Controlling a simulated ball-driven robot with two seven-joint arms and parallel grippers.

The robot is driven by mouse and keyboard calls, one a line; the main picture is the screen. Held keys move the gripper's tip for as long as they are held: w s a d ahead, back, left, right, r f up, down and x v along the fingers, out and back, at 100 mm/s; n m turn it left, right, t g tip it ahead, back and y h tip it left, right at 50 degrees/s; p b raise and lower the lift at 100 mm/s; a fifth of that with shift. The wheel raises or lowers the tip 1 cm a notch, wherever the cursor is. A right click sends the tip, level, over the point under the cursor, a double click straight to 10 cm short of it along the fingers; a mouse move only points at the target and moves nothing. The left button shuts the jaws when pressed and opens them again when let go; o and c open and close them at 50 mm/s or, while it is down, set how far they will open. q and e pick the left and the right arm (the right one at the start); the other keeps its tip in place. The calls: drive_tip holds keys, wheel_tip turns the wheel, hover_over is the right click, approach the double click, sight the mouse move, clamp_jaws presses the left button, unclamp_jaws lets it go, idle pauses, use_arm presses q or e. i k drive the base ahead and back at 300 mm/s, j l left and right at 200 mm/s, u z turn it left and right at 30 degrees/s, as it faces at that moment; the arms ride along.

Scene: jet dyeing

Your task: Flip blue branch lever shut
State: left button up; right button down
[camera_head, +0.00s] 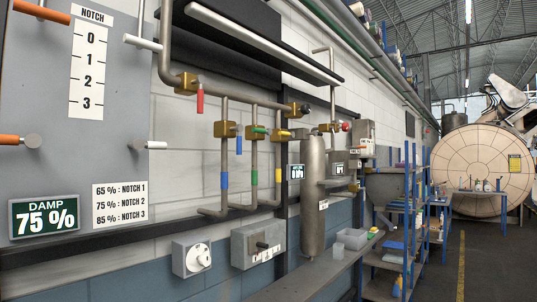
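The blue branch lever (239,145) hangs straight down beside a brass valve (225,129) on a vertical branch pipe. This pipe carries a blue band (225,180) lower down. The lever lies parallel to the pipe, and nothing touches it. A pale grey and dark jointed shape (510,95) at the right edge may be part of my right arm; I cannot make out its fingers. My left gripper is not in view.
A red lever (200,98) hangs down at the upper left. Green (261,130) and yellow (282,133) levers lie roughly level to the right. Below are a dial box (192,257), a switch box (257,243) and a ledge. A vertical cylinder (313,195) stands right of the pipes.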

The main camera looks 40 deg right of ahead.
sight(239, 144)
drive_tip(key=z, duration=1)
